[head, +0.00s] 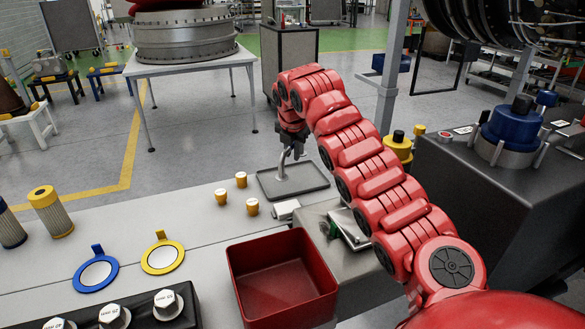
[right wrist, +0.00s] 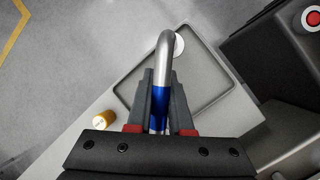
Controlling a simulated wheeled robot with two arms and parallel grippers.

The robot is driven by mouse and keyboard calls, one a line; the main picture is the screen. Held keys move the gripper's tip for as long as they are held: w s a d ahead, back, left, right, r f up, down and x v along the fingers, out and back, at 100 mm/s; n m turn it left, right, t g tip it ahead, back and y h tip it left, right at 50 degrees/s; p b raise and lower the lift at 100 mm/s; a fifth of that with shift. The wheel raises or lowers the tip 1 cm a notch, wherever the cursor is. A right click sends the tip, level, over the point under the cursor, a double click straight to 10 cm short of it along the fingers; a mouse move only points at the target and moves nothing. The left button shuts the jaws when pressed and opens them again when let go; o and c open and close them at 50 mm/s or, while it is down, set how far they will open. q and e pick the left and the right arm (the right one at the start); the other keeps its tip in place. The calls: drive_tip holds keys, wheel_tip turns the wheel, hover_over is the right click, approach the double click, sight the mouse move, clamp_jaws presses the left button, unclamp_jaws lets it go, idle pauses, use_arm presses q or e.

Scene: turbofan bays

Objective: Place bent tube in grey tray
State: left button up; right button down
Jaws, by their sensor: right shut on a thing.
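The bent tube (head: 282,172) is a silver pipe with a curved end. In the right wrist view the bent tube (right wrist: 165,60) shows a blue band between the fingers. My right gripper (head: 297,150) is shut on it; the fingers also show in the right wrist view (right wrist: 160,100). The grey tray (head: 318,187) is a shallow rectangle at the far end of the bench, and its rim shows in the right wrist view (right wrist: 213,107). The tube is over the tray's left part; I cannot tell whether it touches the tray. My left gripper is not in view.
A red bin (head: 280,278) stands nearer on the bench. Several small orange-yellow caps (head: 222,196) stand left of the tray. A dark cabinet (head: 470,180) is at the right.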

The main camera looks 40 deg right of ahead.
sight(292, 173)
wheel_tip(292, 173, down, 5)
drive_tip(key=shift+d+r, duration=0.15)
drive_tip(key=shift+r, duration=0.05)
drive_tip(key=shift+w+f, duration=0.1)
drive_tip(key=shift+f, duration=0.05)
drive_tip(key=shift+f, duration=0.1)
drive_tip(key=c, duration=1.1)
unclamp_jaws()
